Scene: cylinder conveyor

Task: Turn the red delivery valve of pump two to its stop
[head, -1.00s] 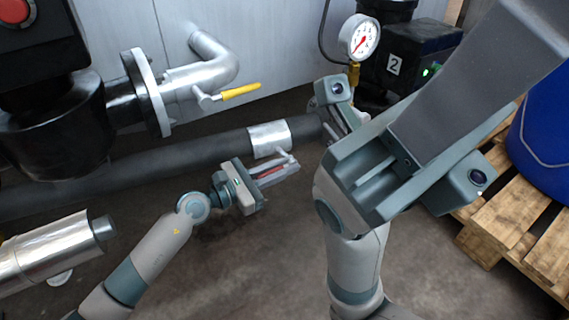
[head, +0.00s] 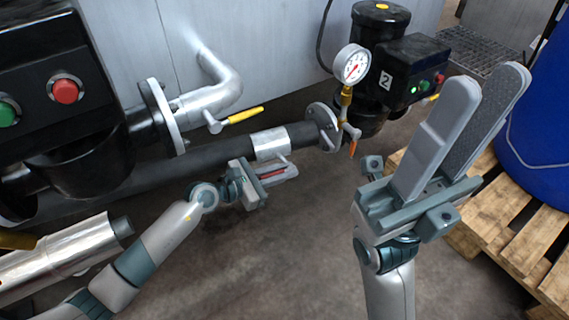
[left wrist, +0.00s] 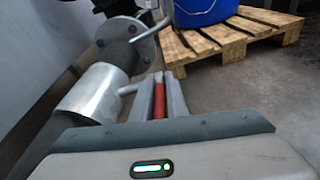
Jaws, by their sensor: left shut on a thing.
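The red valve handle (head: 272,174) shows as a thin red strip between the fingers of my left gripper (head: 282,172), beside the silver sleeve (head: 270,143) on the dark pipe. In the left wrist view the red handle (left wrist: 158,97) lies lengthwise between the two grey fingers, which are shut on it. The fingers hide much of it. Pump two (head: 400,68), black with a "2" label, stands at the back right, at the end of that pipe. My right gripper (head: 487,85) is raised in the right foreground, open and empty, apart from the valve.
A pressure gauge (head: 353,64) and an orange lever (head: 353,147) sit near pump two. A yellow lever (head: 245,115) is on the silver pipe behind. A blue drum (head: 545,130) stands on a wooden pallet (head: 490,205) at right. The floor in front is clear.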

